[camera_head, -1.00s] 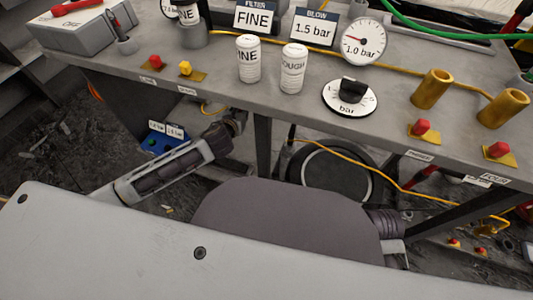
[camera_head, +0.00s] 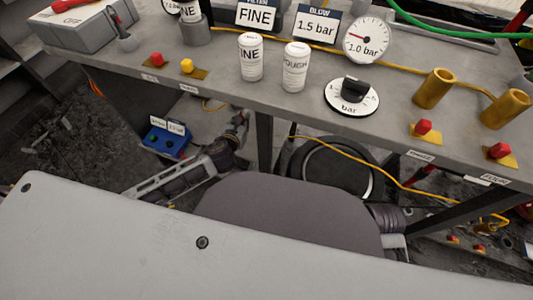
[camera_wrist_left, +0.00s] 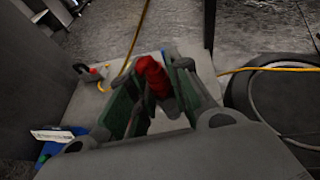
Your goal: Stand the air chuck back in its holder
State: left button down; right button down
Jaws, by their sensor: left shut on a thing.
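My left gripper (camera_head: 240,124) is below the front edge of the bench, and its fingers are hard to make out in the head view. In the left wrist view the gripper (camera_wrist_left: 155,100) is shut on a red, rounded piece (camera_wrist_left: 152,76), which looks like the air chuck. The fingers hide most of it. I cannot tell which stand is its holder. Two brass upright cylinders, left (camera_head: 434,89) and right (camera_head: 504,109), stand on the bench at the right. My right gripper is not in view.
The bench (camera_head: 330,125) carries two white canisters (camera_head: 250,57), a dial knob (camera_head: 352,95) and a gauge (camera_head: 366,39). A blue box (camera_head: 165,140) sits below. A yellow hose (camera_head: 360,165) crosses under the bench, near a round dark object (camera_head: 340,170).

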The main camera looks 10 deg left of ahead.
pick_arm(q)
jog(key=a+f, duration=0.8)
jog(key=a, duration=0.3)
jog(key=s+d+f+m+g+h, duration=0.1)
jog(key=d+f+m+h, duration=0.3)
jog(key=d+h, duration=0.1)
jog(key=shift+s+d+f+m+h+p, duration=0.2)
jog(key=shift+m+h+p, duration=0.1)
jog(key=shift+m+p, duration=0.15)
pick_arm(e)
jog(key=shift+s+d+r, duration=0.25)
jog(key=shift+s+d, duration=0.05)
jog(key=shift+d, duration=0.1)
pick_arm(q)
jog(key=shift+s+d, duration=0.1)
jog(key=shift+d, duration=0.05)
jog(key=shift+s+d+f, duration=0.2)
jog(key=shift+s+d, duration=0.05)
jog(key=shift+d, duration=0.15)
